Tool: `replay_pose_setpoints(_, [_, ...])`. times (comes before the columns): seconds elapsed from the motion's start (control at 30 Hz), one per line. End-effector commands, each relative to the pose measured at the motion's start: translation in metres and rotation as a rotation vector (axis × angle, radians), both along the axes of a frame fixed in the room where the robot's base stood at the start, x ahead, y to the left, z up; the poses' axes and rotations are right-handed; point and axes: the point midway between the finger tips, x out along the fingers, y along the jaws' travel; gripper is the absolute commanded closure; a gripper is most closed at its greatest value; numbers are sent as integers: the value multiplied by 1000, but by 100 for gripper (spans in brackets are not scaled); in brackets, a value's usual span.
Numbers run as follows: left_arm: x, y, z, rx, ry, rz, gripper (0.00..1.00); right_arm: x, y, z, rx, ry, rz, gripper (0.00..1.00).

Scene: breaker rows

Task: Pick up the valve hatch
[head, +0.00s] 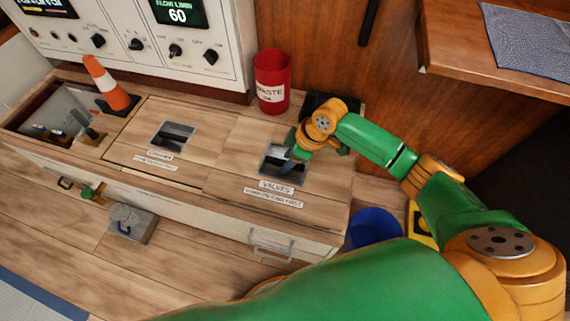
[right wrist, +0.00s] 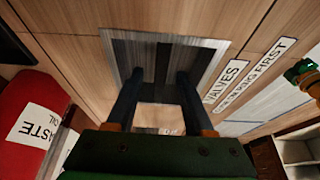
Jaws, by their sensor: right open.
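The valve hatch (head: 238,157) is a wooden panel in the bench top, labelled VALVES, with a square metal-framed recess. It lies flat in its place. It also shows in the right wrist view (right wrist: 75,50), with a dark bar across the recess. My right gripper (head: 284,167) is at this recess, partly hiding it in the head view. In the right wrist view the two dark fingers (right wrist: 160,80) are apart and reach over the recess, near the bar. I cannot tell how deep the tips are. My left gripper is not in view.
A red waste bin (head: 272,82) stands behind the hatch. A second closed hatch (head: 120,140) lies left of it, then an open compartment (head: 50,112) and an orange cone (head: 106,82). A control panel (head: 130,30) rises behind. A blue bucket (head: 374,225) stands right of the bench.

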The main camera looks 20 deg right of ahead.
Motion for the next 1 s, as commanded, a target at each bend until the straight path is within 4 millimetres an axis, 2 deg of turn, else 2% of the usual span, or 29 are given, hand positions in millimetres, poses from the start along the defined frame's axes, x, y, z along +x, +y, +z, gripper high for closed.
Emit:
replay_pose_setpoints(0.47, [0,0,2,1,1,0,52,0,0,-4,1,-1,1,48])
replay_pose_setpoints(0.67, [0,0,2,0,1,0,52,0,0,-4,0,0,0,99])
replay_pose_setpoints(1.0, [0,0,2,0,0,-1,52,0,0,-4,0,0,0,100])
